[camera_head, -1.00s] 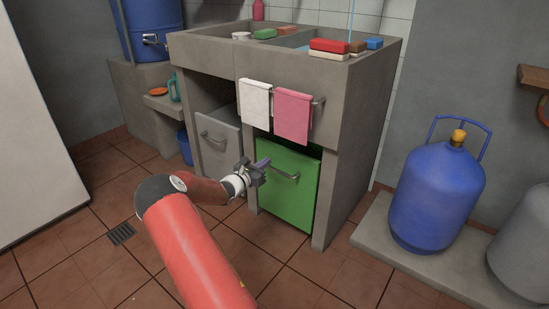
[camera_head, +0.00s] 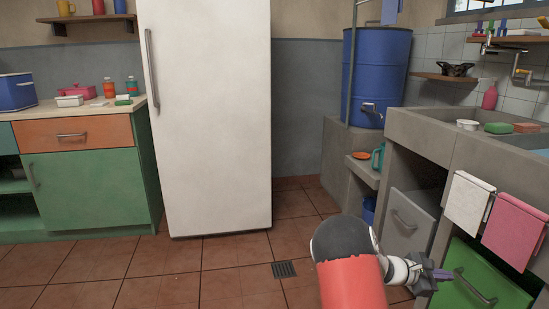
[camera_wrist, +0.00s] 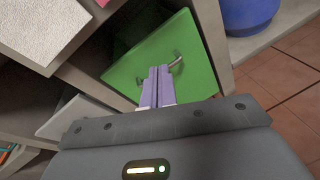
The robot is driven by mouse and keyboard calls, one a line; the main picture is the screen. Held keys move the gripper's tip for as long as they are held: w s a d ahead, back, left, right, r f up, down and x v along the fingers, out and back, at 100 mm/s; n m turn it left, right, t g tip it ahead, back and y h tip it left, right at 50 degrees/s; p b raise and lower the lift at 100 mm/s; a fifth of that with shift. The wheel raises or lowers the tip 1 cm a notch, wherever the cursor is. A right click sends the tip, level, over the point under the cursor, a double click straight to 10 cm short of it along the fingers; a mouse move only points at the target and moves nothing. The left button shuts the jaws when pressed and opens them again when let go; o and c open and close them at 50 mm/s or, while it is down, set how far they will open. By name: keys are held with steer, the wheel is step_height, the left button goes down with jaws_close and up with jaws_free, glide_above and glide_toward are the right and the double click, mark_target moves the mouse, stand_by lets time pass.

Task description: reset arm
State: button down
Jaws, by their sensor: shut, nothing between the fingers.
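My gripper (camera_head: 441,275) is at the lower right of the head view, in front of the green cabinet door (camera_head: 478,290) under the sink counter. In the wrist view my gripper (camera_wrist: 158,84) has its two pale purple fingers together, with nothing between them. The fingers point toward the green door (camera_wrist: 195,70) and its metal handle (camera_wrist: 175,62). The fingertips overlap the door near the handle in the picture. I cannot tell whether they touch it. My red arm comes up from the bottom of the head view.
A white fridge (camera_head: 205,120) stands in the middle. A green cabinet with an orange drawer (camera_head: 78,135) is at left. The concrete sink counter (camera_head: 425,140) is at right, with white (camera_head: 466,203) and pink (camera_head: 513,232) towels hanging. The tiled floor (camera_head: 150,265) is clear on the left.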

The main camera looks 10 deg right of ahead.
steer(key=s+a+r+m+t+y+p, duration=0.1)
steer(key=s+a+r+m+y, duration=0.3)
steer(key=a, duration=0.9)
steer(key=s+a+r+m+t+y, duration=0.3)
steer(key=s+a+r+y, duration=0.3)
steer(key=s+a, duration=0.5)
steer(key=s+a+r+m+t+y+p, duration=0.1)
steer(key=s+a+r+m+t+y, duration=0.2)
steer(key=a, duration=1.2)
steer(key=s+r+m+y, duration=0.2)
steer(key=s+r+m, duration=0.1)
steer(key=s+r, duration=0.1)
steer(key=shift+s+y+p, duration=0.3)
steer(key=shift+s+p, duration=0.05)
steer(key=shift+s, duration=0.3)
steer(key=shift+d+r, duration=0.1)
steer(key=shift+d, duration=0.1)
